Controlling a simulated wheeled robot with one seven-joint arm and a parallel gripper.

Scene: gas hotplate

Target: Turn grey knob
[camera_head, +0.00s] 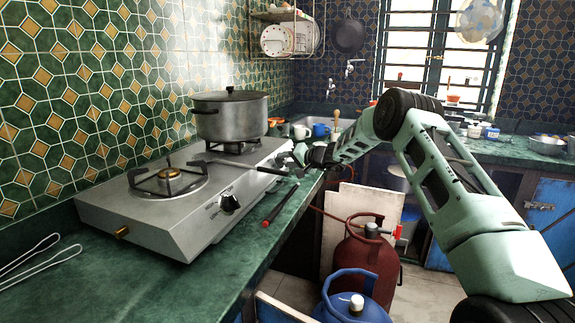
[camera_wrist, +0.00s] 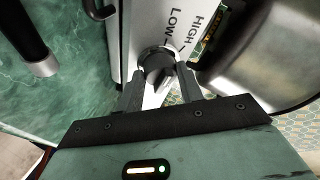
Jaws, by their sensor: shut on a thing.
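The grey knob (camera_wrist: 156,66) is on the front panel of the silver gas hotplate (camera_head: 165,228), close to the printed words LOW and HIGH in the wrist view. My gripper (camera_wrist: 158,80) is shut on it, with one finger on each side. In the head view my gripper (camera_head: 294,160) is at the far part of the hotplate's front, and the knob there is hidden behind it. A second, black knob (camera_head: 229,203) sits on the nearer part of the front panel, apart from my gripper.
A lidded metal pot (camera_head: 232,118) stands on the far burner. The near burner (camera_head: 168,181) is bare. A thin tool with a red end (camera_head: 279,206) lies on the green counter (camera_head: 232,272) before the hotplate. Red (camera_head: 366,262) and blue (camera_head: 350,305) gas cylinders stand below the counter.

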